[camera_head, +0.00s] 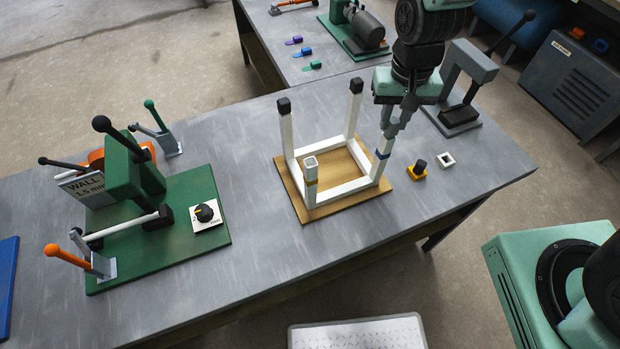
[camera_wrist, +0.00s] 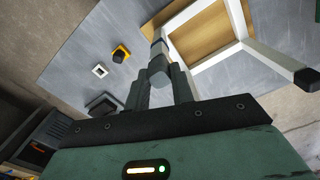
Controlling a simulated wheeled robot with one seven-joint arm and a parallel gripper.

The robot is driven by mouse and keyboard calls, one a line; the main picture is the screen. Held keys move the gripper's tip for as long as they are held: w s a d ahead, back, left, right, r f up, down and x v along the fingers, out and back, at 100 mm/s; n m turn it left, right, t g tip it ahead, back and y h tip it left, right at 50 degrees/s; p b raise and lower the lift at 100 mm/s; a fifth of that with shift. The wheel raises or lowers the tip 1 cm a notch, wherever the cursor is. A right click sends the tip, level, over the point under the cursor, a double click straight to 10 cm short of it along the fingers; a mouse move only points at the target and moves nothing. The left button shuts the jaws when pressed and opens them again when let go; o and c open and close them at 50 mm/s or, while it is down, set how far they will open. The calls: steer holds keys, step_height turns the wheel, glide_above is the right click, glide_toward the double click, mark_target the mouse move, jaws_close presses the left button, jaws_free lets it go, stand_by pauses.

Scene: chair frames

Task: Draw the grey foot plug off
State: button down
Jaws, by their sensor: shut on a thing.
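A white chair frame (camera_head: 343,190) lies upside down on a wooden board (camera_head: 302,206) with its legs up. My gripper (camera_head: 390,128) is above the right leg (camera_head: 381,165), which has a blue band. In the wrist view my gripper (camera_wrist: 160,76) is shut on the grey foot plug (camera_wrist: 158,66), in line with the leg's end. The fingers partly hide the plug, and I cannot tell how deep it sits. The two back legs have black plugs (camera_head: 283,106) (camera_head: 356,85). The front leg (camera_head: 310,172) has an open top and a tan band.
To the right of the frame lie a yellow block with a dark top (camera_head: 417,170) and a white square ring (camera_head: 446,160). A grey press (camera_head: 462,90) stands behind them. A green lever fixture (camera_head: 170,230) fills the table's left. Bare table lies between.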

steer(key=shift+r+p, duration=1.8)
steer(key=shift+r, duration=0.55)
